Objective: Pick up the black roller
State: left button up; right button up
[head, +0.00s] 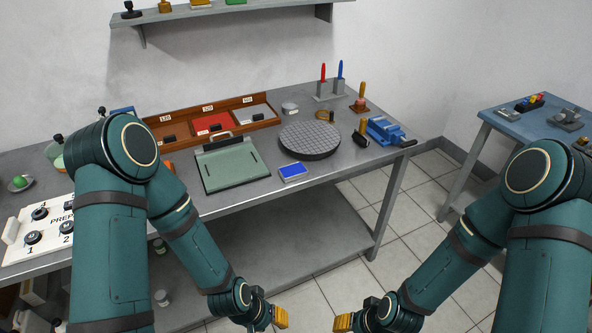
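A black item with an upright tan handle (361,138) stands on the grey workbench, between the round dark plate and the blue vise; it looks like the black roller, but it is small in view. My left gripper (281,317) and my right gripper (343,323) hang low in front of the bench, over the floor at the bottom of the head view. Both are well away from the roller and face each other. I see yellow fingertips on each, but not whether the fingers are apart. Nothing shows held in either.
The grey workbench (225,200) also holds a round dark plate (310,140), a blue vise (384,130), a green board (232,165), a blue pad (293,172), a wooden tray (180,118) and a pen stand (330,90). A blue side table (540,125) stands at right.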

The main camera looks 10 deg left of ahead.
aim_at(358, 136)
jog(key=u, duration=0.45)
jog(key=l+u, duration=0.15)
jog(key=u, duration=0.3)
jog(key=l+u, duration=0.15)
jog(key=u, duration=0.35)
jog(key=l+u, duration=0.75)
jog(key=k+l+u, duration=0.15)
jog(key=l, duration=0.2)
jog(key=k+l+u, duration=0.15)
jog(key=l, duration=0.15)
jog(key=l+u, duration=0.1)
jog(key=l, duration=0.25)
jog(key=k+l, duration=0.25)
jog(key=l, duration=0.2)
jog(key=k+l+u, duration=0.15)
jog(key=l, duration=0.25)
jog(key=k, duration=0.1)
